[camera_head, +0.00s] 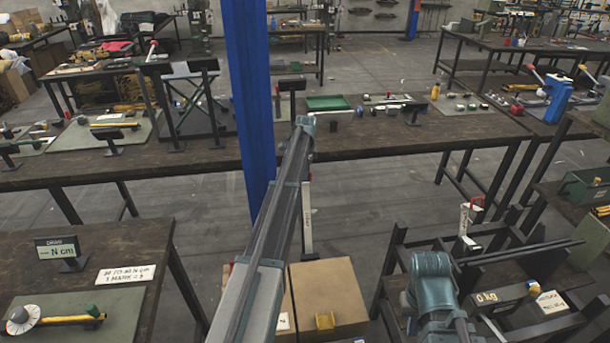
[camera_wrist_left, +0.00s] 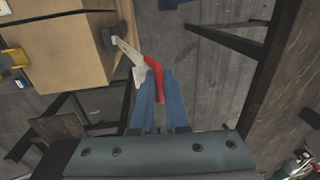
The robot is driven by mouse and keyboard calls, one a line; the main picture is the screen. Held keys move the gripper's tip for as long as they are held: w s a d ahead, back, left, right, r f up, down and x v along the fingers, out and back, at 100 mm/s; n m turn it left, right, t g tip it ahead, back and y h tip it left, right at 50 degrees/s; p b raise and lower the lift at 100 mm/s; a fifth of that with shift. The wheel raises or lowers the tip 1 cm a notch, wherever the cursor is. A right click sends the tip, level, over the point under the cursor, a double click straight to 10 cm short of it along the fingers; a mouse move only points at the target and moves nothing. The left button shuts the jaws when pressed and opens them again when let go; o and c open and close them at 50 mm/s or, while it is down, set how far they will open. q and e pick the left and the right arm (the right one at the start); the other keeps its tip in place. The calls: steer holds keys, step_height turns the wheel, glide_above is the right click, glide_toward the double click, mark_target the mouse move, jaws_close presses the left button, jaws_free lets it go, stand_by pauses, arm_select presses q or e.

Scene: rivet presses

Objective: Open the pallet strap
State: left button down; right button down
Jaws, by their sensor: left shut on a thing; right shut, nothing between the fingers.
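In the left wrist view, my left gripper (camera_wrist_left: 158,88) has its two blue fingers shut on the red handle (camera_wrist_left: 154,78) of a white lever (camera_wrist_left: 130,54). The lever runs from a dark bracket (camera_wrist_left: 115,38) beside a cardboard box (camera_wrist_left: 62,45). I take this lever to be the strap's. In the head view, my left arm reaches forward over the cardboard boxes (camera_head: 335,292), and its gripper cannot be made out. A yellow clip (camera_head: 325,320) is on the front of a box. My right arm shows at the lower right, with its gripper out of view.
A blue column (camera_head: 248,90) stands behind my left arm. A long workbench (camera_head: 400,138) crosses the middle. A black-framed stand with a 0 kg sign (camera_head: 487,298) is at the lower right. A table (camera_head: 120,240) is at the lower left. Grey floor lies between.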

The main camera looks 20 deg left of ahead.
arm_select(q)
steer(key=c, duration=1.1)
jaws_free()
steer(key=shift+o, duration=0.8)
steer(key=shift+s, duration=0.1)
steer(key=shift+r, duration=0.15)
steer(key=shift+r+p, duration=0.8)
steer(key=shift+p, duration=0.15)
step_height(320, 180, up, 12)
steer(key=s+p, duration=0.1)
steer(key=p, duration=1.1)
steer(key=shift+s+d, duration=0.15)
steer(key=shift+d, duration=0.3)
